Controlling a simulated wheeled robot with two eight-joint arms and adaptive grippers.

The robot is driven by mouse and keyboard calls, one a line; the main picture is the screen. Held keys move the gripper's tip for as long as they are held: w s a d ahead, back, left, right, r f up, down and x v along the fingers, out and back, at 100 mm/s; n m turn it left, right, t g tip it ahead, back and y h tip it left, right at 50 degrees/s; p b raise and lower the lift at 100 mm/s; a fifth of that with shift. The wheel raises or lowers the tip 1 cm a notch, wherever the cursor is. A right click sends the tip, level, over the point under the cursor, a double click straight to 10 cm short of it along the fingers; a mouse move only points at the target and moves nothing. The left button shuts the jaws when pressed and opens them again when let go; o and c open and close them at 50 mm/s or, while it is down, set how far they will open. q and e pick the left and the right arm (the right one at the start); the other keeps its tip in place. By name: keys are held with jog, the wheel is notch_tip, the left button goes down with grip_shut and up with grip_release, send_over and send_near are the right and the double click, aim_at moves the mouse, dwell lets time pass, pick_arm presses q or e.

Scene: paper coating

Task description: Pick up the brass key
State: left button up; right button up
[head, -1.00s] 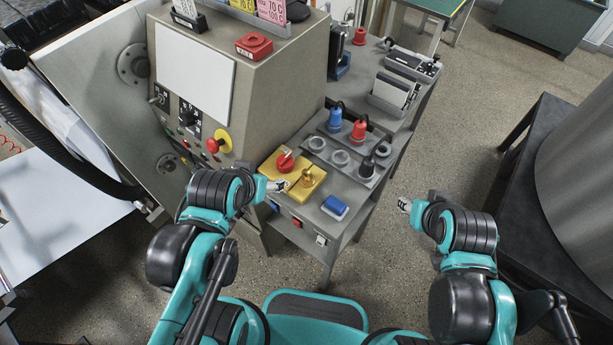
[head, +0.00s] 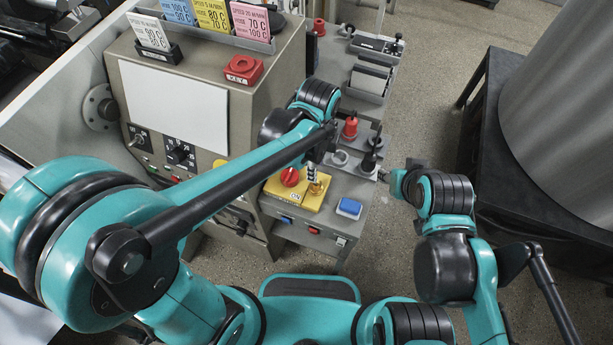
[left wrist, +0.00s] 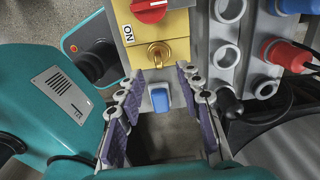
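The brass key (head: 317,189) stands in a yellow switch plate (head: 312,203) on the low side console, beside a red rotary knob (head: 290,177). In the left wrist view the key (left wrist: 158,52) shows as a brass ring on a round base, just beyond the fingertips. My left gripper (head: 313,170) hangs above the key, pointing down. In the left wrist view its purple-padded fingers (left wrist: 160,88) are spread apart with nothing between them. My right gripper (head: 385,175) is to the right of the console, away from the key; its finger opening is too small to judge.
A blue rocker switch (head: 349,208) sits right of the yellow plate. Red and black plugs (head: 350,128) and grey sockets (head: 340,159) stand behind. A red block marked KEY (head: 243,69) lies on the cabinet top. A large grey drum (head: 560,130) stands at right.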

aim_at(316, 186)
pick_arm(q)
jog(key=shift+d+f+m, duration=0.25)
jog(key=shift+m, duration=0.05)
notch_tip(316, 186, down, 8)
jog(key=b, duration=0.3)
jog(key=shift+s+r, duration=0.1)
jog(key=shift+r, duration=0.05)
jog(key=shift+a+r, duration=0.1)
grip_shut()
